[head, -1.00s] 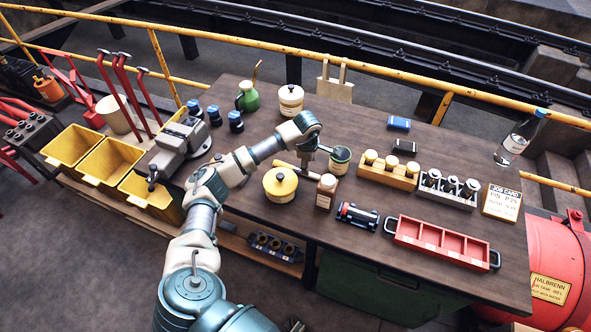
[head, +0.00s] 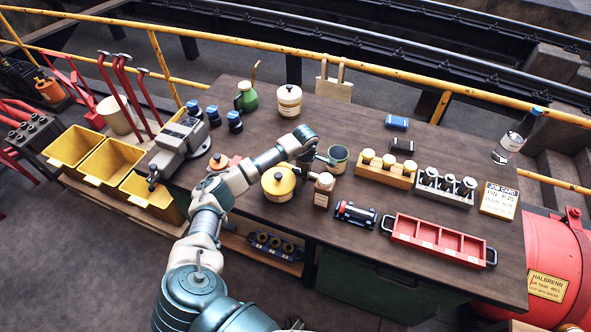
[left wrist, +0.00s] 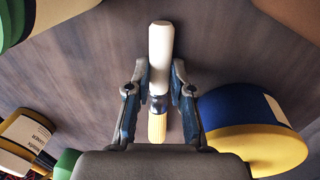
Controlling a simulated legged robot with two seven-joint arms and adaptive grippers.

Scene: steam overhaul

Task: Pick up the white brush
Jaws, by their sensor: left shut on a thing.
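The white brush (left wrist: 160,42) shows in the left wrist view, with a white handle, a metal collar and yellow bristles. It lies lengthwise between the fingers of my left gripper (left wrist: 160,75), which is shut on it around the lower handle and collar. In the head view my left gripper (head: 318,158) is low over the bench, between the yellow-lidded tin (head: 279,183) and the green open tin (head: 338,158). The brush is mostly hidden there by my arm. I cannot tell whether it touches the bench. My right gripper is not in view.
A cream tin (head: 289,100) and a green oil can (head: 247,98) stand behind. To the right are a wooden rack (head: 384,176) and a red tray (head: 437,238). A vise (head: 180,143) is at left.

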